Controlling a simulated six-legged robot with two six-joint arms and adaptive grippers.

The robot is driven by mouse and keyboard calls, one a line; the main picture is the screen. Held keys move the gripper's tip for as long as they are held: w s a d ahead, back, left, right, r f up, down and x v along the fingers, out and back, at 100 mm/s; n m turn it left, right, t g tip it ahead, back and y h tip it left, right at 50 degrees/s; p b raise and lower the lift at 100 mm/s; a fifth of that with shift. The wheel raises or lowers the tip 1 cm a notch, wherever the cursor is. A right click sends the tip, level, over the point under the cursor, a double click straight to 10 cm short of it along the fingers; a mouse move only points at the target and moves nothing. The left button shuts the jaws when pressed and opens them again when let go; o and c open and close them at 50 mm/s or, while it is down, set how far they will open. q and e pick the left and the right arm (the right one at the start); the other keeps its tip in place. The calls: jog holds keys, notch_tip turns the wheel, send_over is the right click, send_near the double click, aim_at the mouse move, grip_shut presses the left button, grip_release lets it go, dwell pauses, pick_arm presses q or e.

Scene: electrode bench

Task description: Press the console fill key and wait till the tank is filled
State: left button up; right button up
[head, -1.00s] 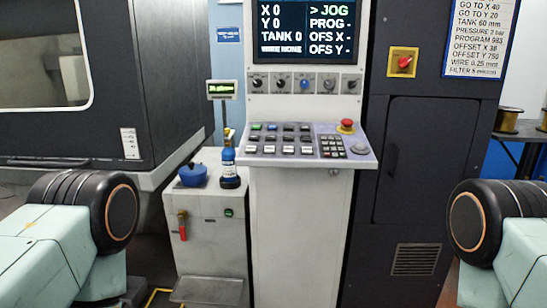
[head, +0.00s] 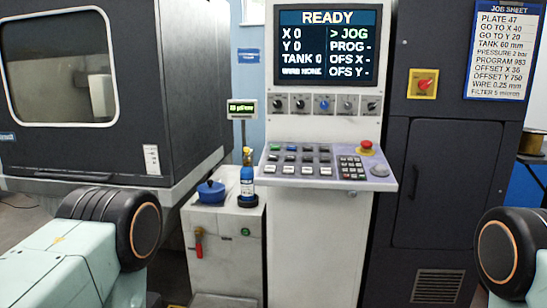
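The console (head: 319,224) stands in the middle of the head view. Its sloped key panel (head: 322,183) carries rows of dark, white, green and blue keys, a number pad (head: 351,167) and a red mushroom button (head: 366,147). Which key is the fill key cannot be read. The screen (head: 328,46) shows READY, X 0, Y 0, TANK 0, WIRE NONE and a mark at JOG. The tank itself cannot be made out; a large dark machine with a window (head: 60,66) is at left. Only my arm links show at both lower sides; neither gripper is in view.
A pale cabinet (head: 222,238) left of the console holds a blue pot (head: 211,192), a blue bottle (head: 247,184) and a small green display (head: 242,108). A dark cabinet (head: 449,170) with a red rotary switch (head: 423,84) and job sheet (head: 500,50) stands right.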

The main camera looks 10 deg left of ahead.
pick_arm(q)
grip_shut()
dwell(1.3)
